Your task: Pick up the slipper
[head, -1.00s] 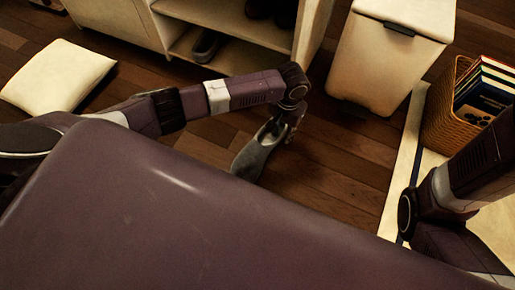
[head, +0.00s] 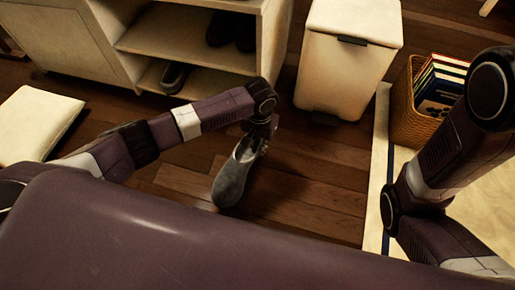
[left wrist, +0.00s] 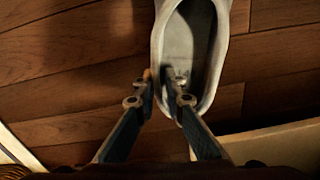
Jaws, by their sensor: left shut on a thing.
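A grey slipper (head: 233,177) hangs from my left gripper (head: 261,141), toe pointing down toward the front in the head view. In the left wrist view, the slipper (left wrist: 187,50) shows its open top. The left gripper (left wrist: 160,76) is shut on the slipper's rim, one finger outside and one inside the opening. The slipper is over the wooden floor; its exact height above it is hard to tell. A similar slipper (head: 175,77) sits on the lower shelf of the cabinet. My right arm shows at the right, but its gripper is out of view.
The cream shelf cabinet (head: 268,50) holds dark shoes (head: 229,29) on an upper shelf. A cream lidded bin (head: 343,75) stands to its right, then a wicker basket (head: 407,118) with books. A pale cushion (head: 38,122) lies at left. Floor right of the slipper is clear.

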